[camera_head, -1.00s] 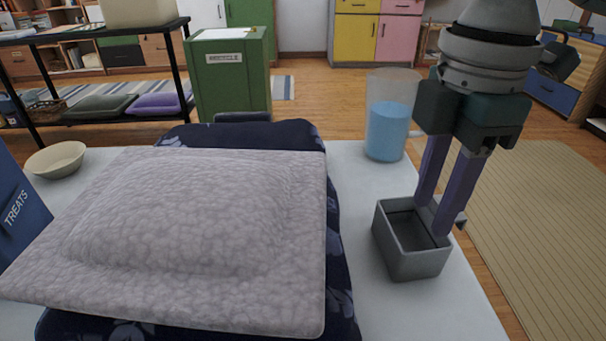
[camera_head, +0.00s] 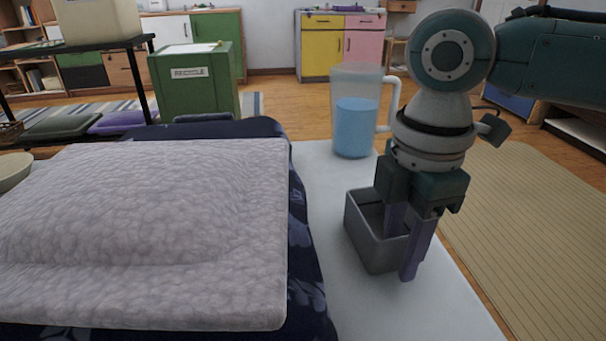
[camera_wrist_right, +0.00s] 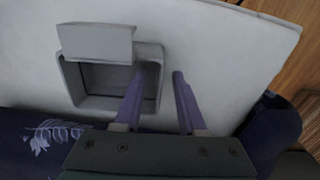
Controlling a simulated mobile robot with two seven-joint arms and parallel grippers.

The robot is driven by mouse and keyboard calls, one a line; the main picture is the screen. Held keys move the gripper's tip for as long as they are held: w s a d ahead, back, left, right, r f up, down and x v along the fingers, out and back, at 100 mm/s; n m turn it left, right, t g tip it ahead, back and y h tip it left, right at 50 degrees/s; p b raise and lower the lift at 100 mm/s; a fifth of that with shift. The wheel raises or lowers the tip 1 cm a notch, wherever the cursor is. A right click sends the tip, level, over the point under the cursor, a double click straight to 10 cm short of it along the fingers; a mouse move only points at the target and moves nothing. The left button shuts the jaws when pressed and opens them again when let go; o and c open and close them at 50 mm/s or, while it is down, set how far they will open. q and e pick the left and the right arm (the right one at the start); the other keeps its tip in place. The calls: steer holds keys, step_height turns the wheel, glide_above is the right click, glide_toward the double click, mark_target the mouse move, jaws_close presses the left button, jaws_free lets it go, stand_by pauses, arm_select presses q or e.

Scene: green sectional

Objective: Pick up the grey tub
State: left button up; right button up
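The grey tub (camera_head: 366,238) stands upright on the white tabletop, right of the cushion; it also shows in the right wrist view (camera_wrist_right: 98,43). It looks empty, though part of its inside is hidden by my gripper. My right gripper (camera_head: 400,254) points down at the tub's right side and is open. One finger is inside the tub and the other is outside, with the tub's wall between them. The right wrist view shows a gap between the fingers (camera_wrist_right: 164,70). My left gripper is not in view.
A clear pitcher (camera_head: 355,125) with blue contents stands just behind the tub. A large grey cushion (camera_head: 150,225) on dark blue floral cloth fills the left. A cream bowl (camera_head: 12,170) is at the left edge. The white tabletop (camera_head: 340,300) is bare in front of the tub.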

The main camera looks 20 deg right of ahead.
jaws_close()
steer(key=shift+r, duration=0.1)
stand_by(0.3)
step_height(320, 180, up, 20)
steer(key=p, duration=0.7)
steer(key=shift+p, duration=0.4)
